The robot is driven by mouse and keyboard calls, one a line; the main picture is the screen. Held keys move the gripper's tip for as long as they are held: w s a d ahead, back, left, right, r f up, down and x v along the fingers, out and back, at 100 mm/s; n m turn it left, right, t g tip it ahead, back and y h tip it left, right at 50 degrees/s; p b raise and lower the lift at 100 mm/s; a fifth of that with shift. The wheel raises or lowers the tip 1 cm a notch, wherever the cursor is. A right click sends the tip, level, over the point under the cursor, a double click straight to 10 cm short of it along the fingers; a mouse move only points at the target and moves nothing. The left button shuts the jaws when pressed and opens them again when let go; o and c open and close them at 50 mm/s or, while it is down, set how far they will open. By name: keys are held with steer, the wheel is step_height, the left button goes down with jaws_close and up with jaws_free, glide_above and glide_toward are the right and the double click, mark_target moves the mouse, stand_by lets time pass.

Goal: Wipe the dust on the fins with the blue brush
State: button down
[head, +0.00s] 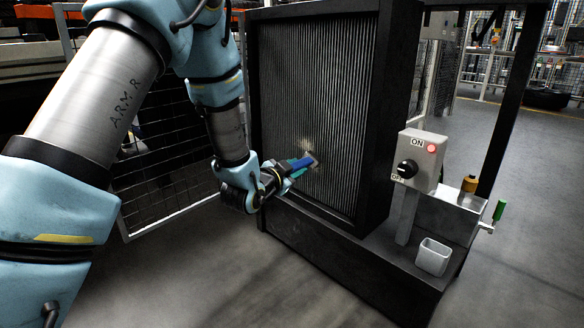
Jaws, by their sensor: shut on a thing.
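The fins (330,110) are a tall panel of thin upright grey metal strips in a black frame. A pale, dusty patch (306,146) shows on the fins just above the brush head. My gripper (282,175) is shut on the blue brush (299,164) and holds it out toward the panel. The brush head is at the lower middle of the fins and appears to touch them. Its bristles are small and partly hidden in this view.
Right of the panel stands a grey switch box (420,158) with a black knob and a red lamp. Below it a white cup (433,256) sits on the black base ledge. A green-handled tool (499,210) sticks out at the right. A wire mesh fence (160,180) stands left of the panel.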

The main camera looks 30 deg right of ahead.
steer(key=shift+s+d+r+p, duration=0.2)
steer(key=shift+s+r, duration=0.2)
steer(key=shift+s, duration=0.25)
steer(key=shift+s+d+r+p, duration=0.1)
steer(key=shift+s+r+p, duration=0.2)
steer(key=shift+s, duration=0.35)
steer(key=shift+w+a+r, duration=0.75)
steer(key=shift+w+a, duration=0.35)
steer(key=shift+w, duration=4.8)
steer(key=shift+s+d+b, duration=0.25)
steer(key=shift+s+d, duration=0.1)
steer(key=shift+s, duration=1.65)
steer(key=shift+s+d+b, duration=0.2)
steer(key=shift+s+d, duration=0.15)
steer(key=shift+s, duration=1.6)
steer(key=shift+s+d+b, duration=0.25)
steer(key=shift+s+d, duration=0.1)
steer(key=shift+s, duration=1.65)
steer(key=s+a+b, duration=0.1)
steer(key=a, duration=0.5)
